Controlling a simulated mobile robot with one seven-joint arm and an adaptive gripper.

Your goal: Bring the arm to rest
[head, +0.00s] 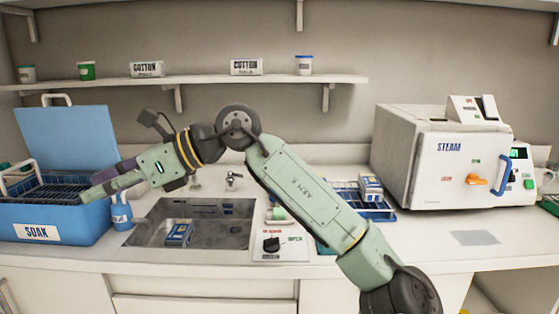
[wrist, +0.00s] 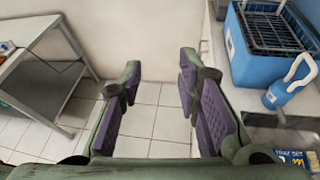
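My arm reaches up from the lower right of the head view and bends at the elbow over the counter. My gripper (head: 92,190) points left, in front of the right part of the blue SOAK box. In the wrist view my gripper (wrist: 159,85) has its two purple-padded fingers wide apart. Only the wall and white floor tiles show between them, so it is empty.
The blue SOAK box (head: 55,222) with a rack stands at the left, its lid up. A side table (wrist: 40,65) stands left in the wrist view.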

